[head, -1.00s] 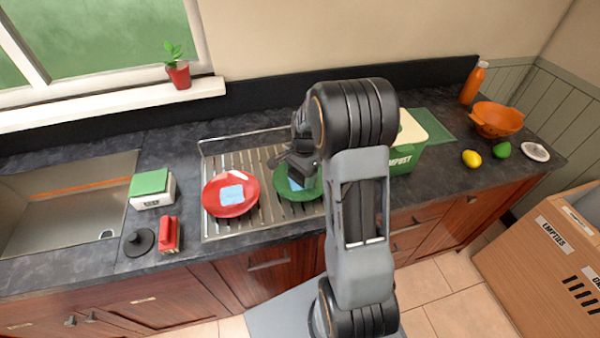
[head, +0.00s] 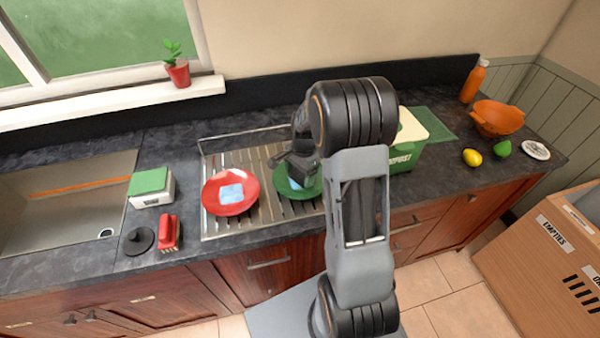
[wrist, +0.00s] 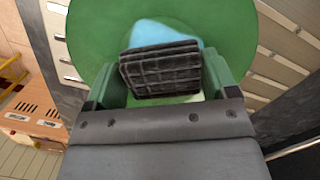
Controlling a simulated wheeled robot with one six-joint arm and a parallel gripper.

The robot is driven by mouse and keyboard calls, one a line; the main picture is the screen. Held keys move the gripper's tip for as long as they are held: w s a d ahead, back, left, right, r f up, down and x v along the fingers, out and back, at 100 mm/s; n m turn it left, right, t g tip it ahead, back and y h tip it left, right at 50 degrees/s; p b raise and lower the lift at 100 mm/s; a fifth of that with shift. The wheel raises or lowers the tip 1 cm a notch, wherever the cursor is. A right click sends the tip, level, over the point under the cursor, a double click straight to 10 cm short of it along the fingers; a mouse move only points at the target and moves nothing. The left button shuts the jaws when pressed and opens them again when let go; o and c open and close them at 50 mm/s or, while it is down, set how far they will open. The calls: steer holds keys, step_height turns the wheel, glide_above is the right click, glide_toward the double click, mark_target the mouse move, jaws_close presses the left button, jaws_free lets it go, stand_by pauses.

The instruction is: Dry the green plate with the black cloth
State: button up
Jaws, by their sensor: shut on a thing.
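The green plate (head: 284,186) lies on the metal drying rack, right of the red plate. It fills the top of the wrist view (wrist: 95,38). A light blue patch (wrist: 150,33) shows on it, partly hidden by the cloth. My gripper (wrist: 162,78) is shut on the black cloth (wrist: 160,68), a dark ribbed pad between the green fingers. The cloth is over the plate and covers part of the patch. I cannot tell whether it touches the plate. In the head view my arm hides the plate's right part, and the cloth is hard to tell from the dark gripper (head: 297,165).
The red plate (head: 222,204) with a light blue patch lies close left on the drying rack (head: 222,228). The rack's raised rail (head: 240,134) runs behind. A green compost bin (head: 408,152) stands right of my arm.

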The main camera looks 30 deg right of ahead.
steer(key=shift+f, duration=0.4)
steer(key=shift+a+r, duration=0.1)
steer(key=shift+a, duration=0.05)
steer(key=shift+s+a+r, duration=0.1)
steer(key=shift+a, duration=0.1)
steer(key=shift+w+d, duration=0.2)
steer(key=shift+d, duration=0.55)
steer(key=shift+s+a+f, duration=0.2)
steer(key=shift+s+a, duration=0.05)
steer(key=shift+a, duration=0.5)
steer(key=shift+d, duration=0.1)
steer(key=shift+d, duration=0.1)
